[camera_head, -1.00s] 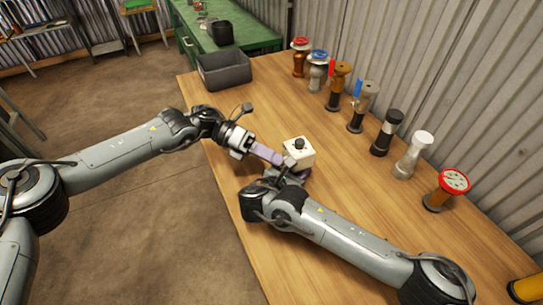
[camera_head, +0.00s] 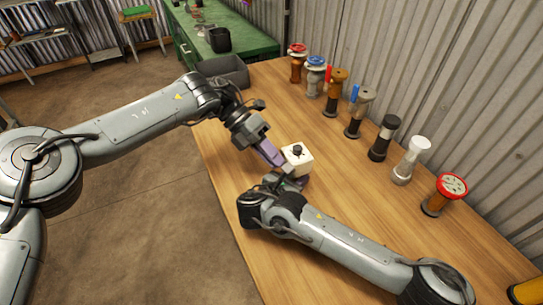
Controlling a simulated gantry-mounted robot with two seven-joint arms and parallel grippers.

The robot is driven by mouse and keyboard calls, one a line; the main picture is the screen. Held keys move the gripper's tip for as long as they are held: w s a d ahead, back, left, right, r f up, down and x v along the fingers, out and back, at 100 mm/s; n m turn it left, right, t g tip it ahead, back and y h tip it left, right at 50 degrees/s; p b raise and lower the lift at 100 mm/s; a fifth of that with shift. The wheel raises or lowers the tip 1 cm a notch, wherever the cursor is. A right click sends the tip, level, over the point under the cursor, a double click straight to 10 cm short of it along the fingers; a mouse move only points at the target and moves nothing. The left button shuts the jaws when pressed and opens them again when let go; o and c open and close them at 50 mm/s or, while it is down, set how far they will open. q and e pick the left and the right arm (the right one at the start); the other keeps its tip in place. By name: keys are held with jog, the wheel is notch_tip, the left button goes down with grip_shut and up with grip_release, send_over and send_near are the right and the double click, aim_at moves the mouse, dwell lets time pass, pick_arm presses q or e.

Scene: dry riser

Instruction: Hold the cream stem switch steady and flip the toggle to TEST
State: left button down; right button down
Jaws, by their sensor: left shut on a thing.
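The cream stem switch (camera_head: 300,165) is a small cream box with a dark stem toggle (camera_head: 297,151) on top, on the wooden table. The toggle's exact setting and any lettering are too small to read. My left gripper (camera_head: 276,157), with purple fingers, reaches in from the upper left and is shut on the box's left side. My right gripper (camera_head: 296,182) is low at the near side of the box, partly hidden by its own wrist. I cannot tell its jaw opening or whether it touches the box.
A row of valve-like fittings stands along the back right, including a red-topped one (camera_head: 439,195), a white one (camera_head: 409,162) and a black one (camera_head: 383,140). A grey bin (camera_head: 228,72) sits at the table's far left corner. The wooden table (camera_head: 345,180) is clear around the switch.

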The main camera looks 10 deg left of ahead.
pick_arm(q)
jog(key=shift+r, duration=0.15)
pick_arm(e)
jog(key=shift+d+f, duration=0.15)
jog(key=shift+f, duration=0.3)
pick_arm(q)
jog(key=c, duration=1.5)
grip_release()
jog(key=shift+a, duration=0.1)
jog(key=v, duration=1.2)
pick_arm(e)
jog(key=c, duration=0.8)
grip_release()
jog(key=shift+o, duration=0.8)
jog(key=shift+s+r, duration=0.1)
